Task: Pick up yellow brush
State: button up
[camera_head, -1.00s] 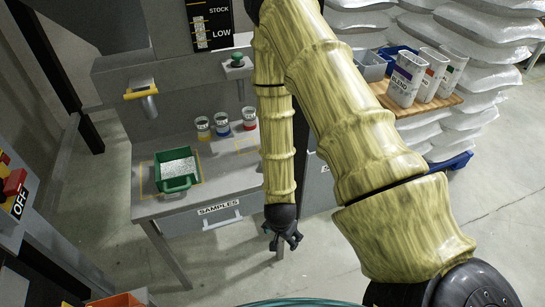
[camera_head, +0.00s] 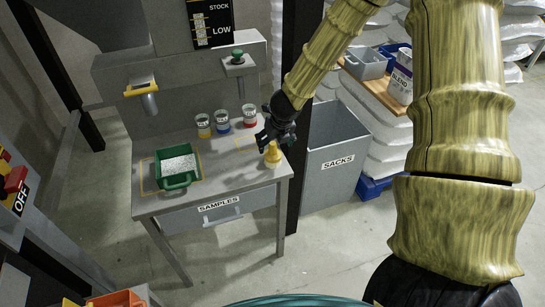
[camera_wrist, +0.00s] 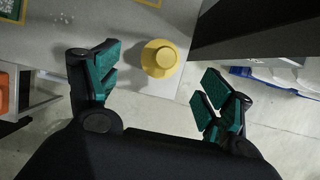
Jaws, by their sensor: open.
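The yellow brush (camera_head: 272,155) stands upright on the right front corner of the grey samples table (camera_head: 229,187). In the wrist view the brush (camera_wrist: 160,58) shows from above as a round yellow knob with a wider rim; bristles are hidden. My gripper (camera_head: 276,138) is just above and behind it in the head view. In the wrist view my gripper (camera_wrist: 163,72) is open, with one teal-padded finger left of the brush and the other to its right and lower. The brush lies nearer the left finger, and neither finger visibly grips it.
A green tray (camera_head: 178,184) of white granules sits on the table's left. Several sample cups, including a blue one (camera_head: 222,124), stand at the back. A dark post (camera_head: 294,190) rises close to the table's right edge, beside a grey sacks bin (camera_head: 336,181).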

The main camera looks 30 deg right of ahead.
aim_at(272, 149)
jog(key=x, duration=0.4)
jog(key=shift+w+d+f, duration=0.1)
jog(key=shift+f, duration=0.3)
jog(key=shift+p+x, duration=0.55)
jog(key=shift+x, duration=2.15)
jog(key=shift+w+d+r, duration=0.1)
jog(key=shift+w+d, duration=0.1)
jog(key=c, duration=1.2)
jog(key=shift+r, duration=0.15)
